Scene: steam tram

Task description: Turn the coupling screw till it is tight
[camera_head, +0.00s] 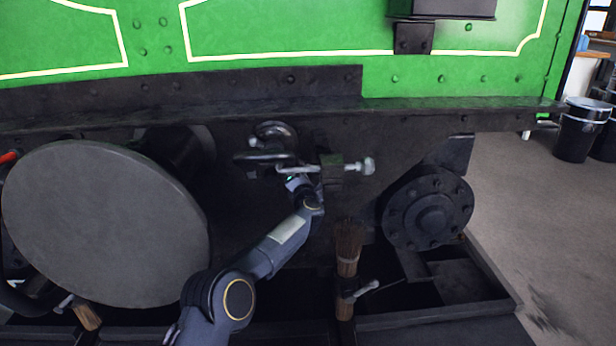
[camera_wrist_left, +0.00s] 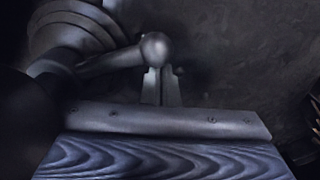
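The coupling screw (camera_head: 300,168) lies roughly level in front of the dark buffer beam in the head view. A black block (camera_head: 331,182) sits on it, and a bright metal end (camera_head: 367,166) sticks out to the right. The draw hook (camera_head: 275,132) and a dark link (camera_head: 262,158) are at its left. My left gripper (camera_head: 296,182) is just below the screw's left part. In the left wrist view its two narrow fingers (camera_wrist_left: 161,86) reach up to a ball-ended metal handle (camera_wrist_left: 154,48). Whether they are closed on the ball is unclear. My right gripper is not in view.
A large round buffer (camera_head: 105,225) stands left, close to my arm. A smaller bolted buffer (camera_head: 430,210) is at right. Clear floor (camera_head: 560,240) lies at right, with a dark bin (camera_head: 580,130) beyond.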

